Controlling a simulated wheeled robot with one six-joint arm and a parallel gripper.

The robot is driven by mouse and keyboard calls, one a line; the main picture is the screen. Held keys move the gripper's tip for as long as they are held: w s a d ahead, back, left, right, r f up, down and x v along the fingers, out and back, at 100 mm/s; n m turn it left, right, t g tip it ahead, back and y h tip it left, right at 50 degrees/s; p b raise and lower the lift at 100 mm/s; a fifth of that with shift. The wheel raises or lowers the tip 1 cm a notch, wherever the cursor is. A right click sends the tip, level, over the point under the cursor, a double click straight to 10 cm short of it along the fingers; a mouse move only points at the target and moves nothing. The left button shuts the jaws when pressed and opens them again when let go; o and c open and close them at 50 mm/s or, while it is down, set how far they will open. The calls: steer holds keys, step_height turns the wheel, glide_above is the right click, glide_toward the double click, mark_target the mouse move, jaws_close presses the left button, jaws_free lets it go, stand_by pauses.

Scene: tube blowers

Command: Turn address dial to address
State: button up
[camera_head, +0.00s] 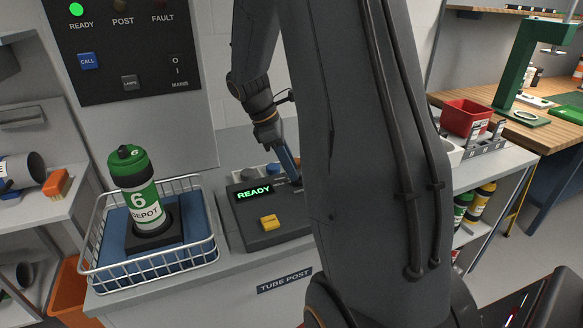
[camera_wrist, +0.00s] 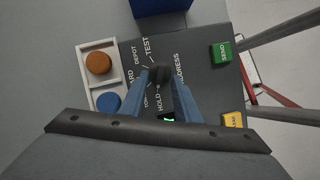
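The dark round address dial (camera_wrist: 159,72) is in the middle of the wrist view. White labels surround it, including TEST, DEPOT and HOLD, with ADDRESS printed to its right. My gripper (camera_wrist: 160,80) has its two blue fingers reaching down on either side of the dial. I cannot tell whether the fingertips touch it or stand slightly apart. The dial's pointer is not clear. In the head view my gripper (camera_head: 289,165) is over the right back part of the dark console (camera_head: 252,221), whose display (camera_head: 254,193) reads READY in green. My arm hides the console's right side.
A green SEND button (camera_wrist: 221,54) and a yellow button (camera_wrist: 233,120) are on the console. A white tray (camera_wrist: 82,72) holds orange and blue round pieces. A wire basket (camera_head: 150,266) with a green-topped DEPOT carrier (camera_head: 138,195) stands left of the console.

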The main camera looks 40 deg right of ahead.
steer(key=shift+s+d+f, duration=0.15)
steer(key=shift+d+f, duration=0.05)
steer(key=shift+f, duration=0.35)
jaws_close()
